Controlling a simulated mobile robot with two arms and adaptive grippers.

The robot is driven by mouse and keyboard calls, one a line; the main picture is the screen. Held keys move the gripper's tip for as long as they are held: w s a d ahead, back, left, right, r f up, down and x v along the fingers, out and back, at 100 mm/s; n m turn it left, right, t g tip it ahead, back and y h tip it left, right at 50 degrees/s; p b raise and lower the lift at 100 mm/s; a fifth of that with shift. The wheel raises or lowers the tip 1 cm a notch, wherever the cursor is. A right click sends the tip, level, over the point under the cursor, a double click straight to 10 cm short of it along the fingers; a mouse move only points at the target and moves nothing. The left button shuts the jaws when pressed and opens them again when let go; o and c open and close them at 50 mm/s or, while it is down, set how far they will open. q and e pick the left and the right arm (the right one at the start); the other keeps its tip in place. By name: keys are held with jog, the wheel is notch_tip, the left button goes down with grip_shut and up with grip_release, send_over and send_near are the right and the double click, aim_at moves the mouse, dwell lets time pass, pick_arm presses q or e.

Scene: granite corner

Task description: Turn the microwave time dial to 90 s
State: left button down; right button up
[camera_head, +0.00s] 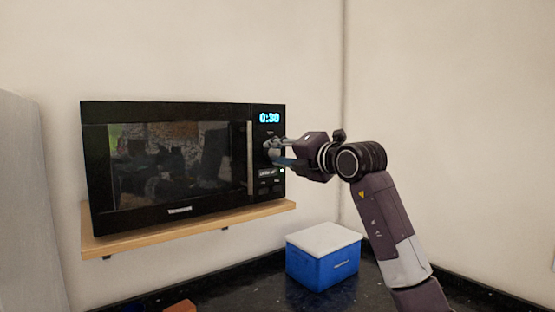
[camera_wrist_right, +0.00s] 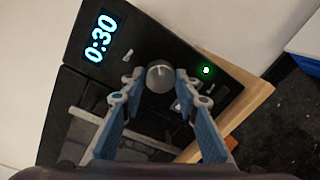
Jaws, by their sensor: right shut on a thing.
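The black microwave (camera_head: 170,215) stands on a wooden shelf, and its display (camera_head: 269,117) reads 0:30. The display also shows 0:30 in the right wrist view (camera_wrist_right: 101,36). The round grey time dial (camera_wrist_right: 159,73) sits on the control panel below the display, with a light pointer mark on its face. My right gripper (camera_head: 273,152) reaches in from the right and is shut on the dial. In the right wrist view the blue-padded fingers (camera_wrist_right: 160,88) flank the dial on both sides. In the head view the fingers partly hide the dial. My left gripper is not in view.
The wooden shelf (camera_head: 190,229) juts out beneath the microwave. A blue box with a white lid (camera_head: 322,266) stands on the dark granite counter below right. A reddish-brown object (camera_head: 181,306) shows at the bottom edge. A green light (camera_wrist_right: 206,70) glows on the panel.

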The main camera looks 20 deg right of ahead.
jog(key=m, duration=0.3)
jog(key=shift+d+m+y+b, duration=0.1)
jog(key=shift+m+y+b, duration=0.25)
jog(key=shift+m, duration=1.75)
jog(key=o, duration=1.2)
jog(key=shift+c, duration=0.2)
jog(key=v, duration=1.2)
jog(key=shift+d+r, duration=0.15)
